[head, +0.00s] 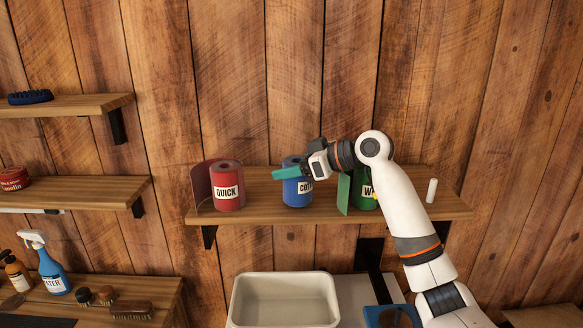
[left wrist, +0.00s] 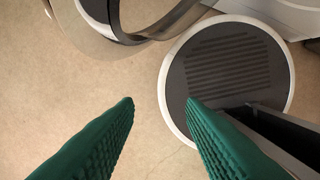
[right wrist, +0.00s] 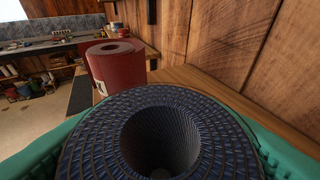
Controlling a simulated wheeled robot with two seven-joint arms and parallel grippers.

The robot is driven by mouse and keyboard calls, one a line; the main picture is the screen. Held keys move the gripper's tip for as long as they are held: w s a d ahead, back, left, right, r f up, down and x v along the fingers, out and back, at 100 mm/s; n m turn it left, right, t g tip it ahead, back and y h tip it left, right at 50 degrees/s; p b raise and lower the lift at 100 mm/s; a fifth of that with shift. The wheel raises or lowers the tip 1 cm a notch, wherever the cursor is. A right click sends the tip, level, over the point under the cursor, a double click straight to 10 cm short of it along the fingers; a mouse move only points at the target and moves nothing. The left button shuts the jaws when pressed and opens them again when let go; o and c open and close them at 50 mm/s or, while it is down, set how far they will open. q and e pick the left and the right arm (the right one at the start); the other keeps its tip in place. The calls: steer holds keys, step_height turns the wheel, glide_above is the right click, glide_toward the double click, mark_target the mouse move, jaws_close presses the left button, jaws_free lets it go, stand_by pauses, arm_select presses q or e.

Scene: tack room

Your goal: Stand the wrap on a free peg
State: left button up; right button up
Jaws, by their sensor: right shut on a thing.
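The blue wrap (head: 297,193) is upright at the middle of the wooden shelf (head: 260,211). My right gripper (head: 291,172) is shut on it; in the right wrist view the dark blue roll (right wrist: 88,140) sits between the green fingers. A small dark shape shows deep in its core; I cannot tell whether it is a peg, or whether the wrap touches the shelf. A bare white peg (head: 432,190) stands at the shelf's right end. My left gripper (left wrist: 160,103) is open and empty above the floor.
A red wrap (head: 229,189) labelled QUICK stands left beside a red panel (head: 202,186). A green wrap (head: 364,201) stands right, partly hidden by my arm, beside a green panel (head: 343,193). A pale bin (head: 284,277) is below. Brushes and bottles occupy the left counter.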

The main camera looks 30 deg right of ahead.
steer(key=shift+f+b, duration=0.3)
steer(key=shift+f, duration=0.2)
stand_by(0.4)
steer(key=o, duration=0.8)
steer(key=shift+c, duration=0.2)
steer(key=shift+v, duration=2.2)
steer(key=b+v, duration=0.1)
steer(key=v, duration=0.5)
steer(key=shift+s+d+b, duration=0.2)
steer(key=shift+s+b, duration=0.1)
steer(key=shift+b, duration=0.05)
